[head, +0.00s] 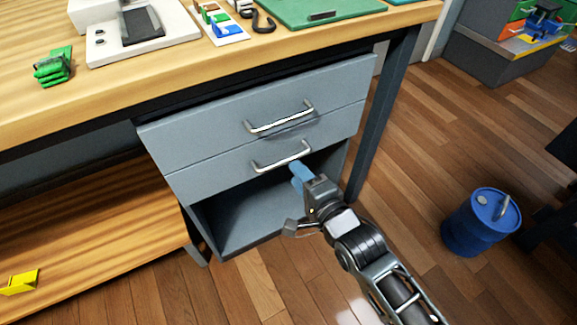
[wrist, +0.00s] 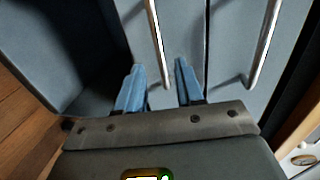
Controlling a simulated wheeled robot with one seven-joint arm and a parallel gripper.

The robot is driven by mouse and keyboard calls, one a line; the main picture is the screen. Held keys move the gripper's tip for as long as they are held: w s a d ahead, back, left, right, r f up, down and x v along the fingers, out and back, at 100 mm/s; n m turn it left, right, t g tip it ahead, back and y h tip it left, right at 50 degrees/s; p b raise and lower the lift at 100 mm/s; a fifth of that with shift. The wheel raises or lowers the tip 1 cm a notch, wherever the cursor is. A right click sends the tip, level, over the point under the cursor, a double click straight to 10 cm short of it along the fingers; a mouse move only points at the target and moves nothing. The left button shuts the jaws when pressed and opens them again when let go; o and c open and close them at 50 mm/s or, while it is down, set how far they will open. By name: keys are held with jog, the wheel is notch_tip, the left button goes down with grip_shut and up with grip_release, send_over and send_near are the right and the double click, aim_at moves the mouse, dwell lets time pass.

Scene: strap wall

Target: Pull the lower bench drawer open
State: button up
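The lower bench drawer (head: 215,180) is a grey-blue front below a matching upper drawer (head: 195,130). It looks shut, about flush with the upper one. Its silver bar handle (head: 281,158) shows in the wrist view (wrist: 155,35), where the bar lines up with the gap between my fingers. My gripper (head: 299,173) is at the right end of this handle. In the wrist view my gripper (wrist: 159,65) has its blue fingers apart, one on each side of the bar's near end. I cannot tell how deep the bar sits between them, and no contact shows.
The upper handle (head: 281,118) is close above, to the right in the wrist view (wrist: 264,45). An open compartment (head: 245,212) is below the drawer. A dark bench leg (head: 385,115) and a blue drum (head: 480,222) stand to the right. Floor before the drawers is clear.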

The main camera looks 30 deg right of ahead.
aim_at(286, 162)
jog(key=b+x, duration=0.1)
jog(key=x, duration=0.4)
jog(key=shift+w, duration=0.3)
jog(key=shift+c, duration=0.2)
grip_shut()
